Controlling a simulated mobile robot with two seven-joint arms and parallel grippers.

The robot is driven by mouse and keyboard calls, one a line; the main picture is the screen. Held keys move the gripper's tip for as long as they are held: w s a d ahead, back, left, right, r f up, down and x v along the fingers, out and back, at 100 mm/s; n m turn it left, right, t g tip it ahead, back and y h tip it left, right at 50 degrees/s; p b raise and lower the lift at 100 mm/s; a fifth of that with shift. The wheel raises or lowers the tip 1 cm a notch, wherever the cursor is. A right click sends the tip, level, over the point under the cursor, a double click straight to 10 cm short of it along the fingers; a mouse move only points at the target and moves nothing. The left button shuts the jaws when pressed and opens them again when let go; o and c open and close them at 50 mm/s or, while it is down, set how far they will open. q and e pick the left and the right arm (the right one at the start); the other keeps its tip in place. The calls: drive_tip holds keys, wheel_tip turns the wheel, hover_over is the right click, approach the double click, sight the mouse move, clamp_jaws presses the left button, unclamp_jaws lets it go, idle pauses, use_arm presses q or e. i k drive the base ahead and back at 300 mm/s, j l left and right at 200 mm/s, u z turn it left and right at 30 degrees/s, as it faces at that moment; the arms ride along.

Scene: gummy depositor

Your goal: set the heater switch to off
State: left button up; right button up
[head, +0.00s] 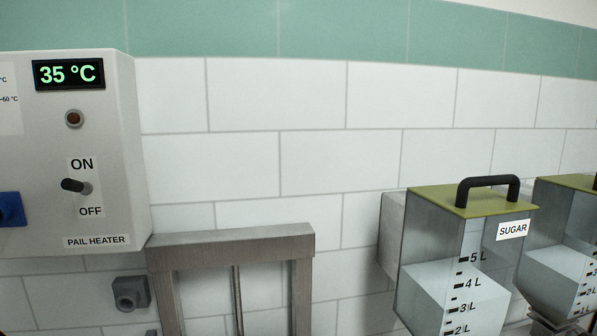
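The heater switch (74,186) is a black toggle on the pale grey pail heater box (120,150) at the left of the head view. It sits between the ON label above and the OFF label below. Its lever sticks out to the left and tilts slightly up in the picture; I cannot tell for sure which label it is set to. The round lamp (74,118) above it looks dark reddish. The display (68,74) reads 35 °C in green. Neither of my grippers is in view.
A blue part (11,209) sits on the box's left side. Below and right stands a grey metal frame (230,239). A clear sugar bin (446,240) with an olive lid and black handle is at the right, beside another bin (570,240). White tiled wall lies behind.

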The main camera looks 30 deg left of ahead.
sight(68, 184)
drive_tip(key=u, duration=2.15)
